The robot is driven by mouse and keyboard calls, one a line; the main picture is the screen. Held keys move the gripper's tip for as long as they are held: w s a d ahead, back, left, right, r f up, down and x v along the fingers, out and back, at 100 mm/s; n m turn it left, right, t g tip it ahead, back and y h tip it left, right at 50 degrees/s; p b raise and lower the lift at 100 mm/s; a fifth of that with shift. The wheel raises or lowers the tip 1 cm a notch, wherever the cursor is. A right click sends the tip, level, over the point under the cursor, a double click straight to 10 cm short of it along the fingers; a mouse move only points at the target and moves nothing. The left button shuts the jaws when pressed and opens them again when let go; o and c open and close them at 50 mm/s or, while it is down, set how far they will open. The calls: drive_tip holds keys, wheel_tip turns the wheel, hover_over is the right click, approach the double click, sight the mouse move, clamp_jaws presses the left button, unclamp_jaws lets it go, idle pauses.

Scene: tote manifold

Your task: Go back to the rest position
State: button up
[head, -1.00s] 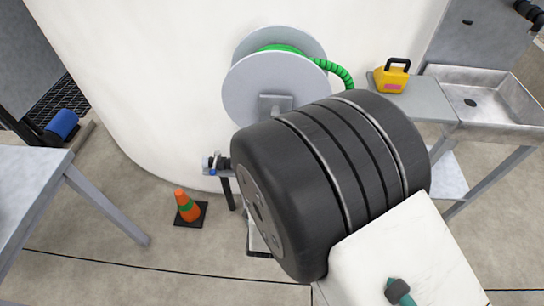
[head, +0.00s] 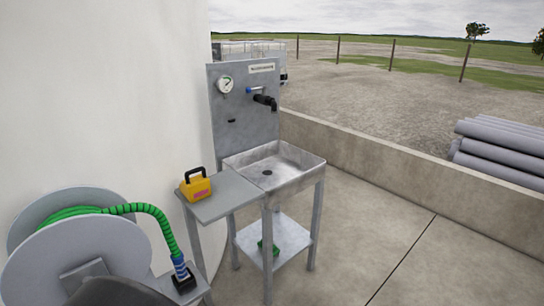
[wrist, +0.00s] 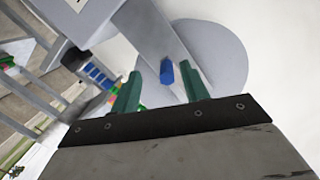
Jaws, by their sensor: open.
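My gripper (wrist: 160,92) shows in the wrist view as two green fingers standing apart with nothing held between them. Behind the fingers is a pale grey reel disc (wrist: 225,50); a small blue piece (wrist: 167,73) shows in the gap, and I cannot tell its distance from the fingers. In the head view the gripper does not show; only a dark part of my arm is at the bottom left, in front of the reel (head: 75,258).
A green hose (head: 160,218) runs from the reel to a blue-collared fitting (head: 182,275). A yellow case (head: 195,187) stands on a grey shelf (head: 222,205) beside a metal sink (head: 300,165). A low concrete wall (head: 390,165) bounds the open floor at right; grey pipes (head: 500,150) lie beyond.

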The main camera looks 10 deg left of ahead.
drive_tip(key=s+d+f+n+g+h, duration=0.1)
drive_tip(key=d+f+n+g+h, duration=0.2)
drive_tip(key=d+f+g+h, duration=0.3)
drive_tip(key=w+d+r+m+g+h, duration=0.15)
drive_tip(key=w+d+r+h, duration=0.35)
drive_tip(key=d+r, duration=0.7)
drive_tip(key=w+d+r+n+g+h, duration=0.1)
drive_tip(key=w+d+r+g+h, duration=0.15)
drive_tip(key=w+d+r, duration=0.85)
drive_tip(key=s+d+r+m, duration=0.2)
drive_tip(key=d+r, duration=0.4)
drive_tip(key=d, duration=0.6)
drive_tip(key=s+d+r+m+t, duration=0.1)
drive_tip(key=s+d+r+m, duration=0.2)
drive_tip(key=d, duration=0.9)
drive_tip(key=s+d+r+m+t, duration=0.1)
drive_tip(key=s+d+r+m, duration=0.2)
drive_tip(key=d+r, duration=0.5)
drive_tip(key=s+d, duration=0.1)
drive_tip(key=d, duration=0.4)
drive_tip(key=shift+r, duration=0.3)
drive_tip(key=shift+m+h, duration=0.25)
drive_tip(key=shift+c, duration=1)
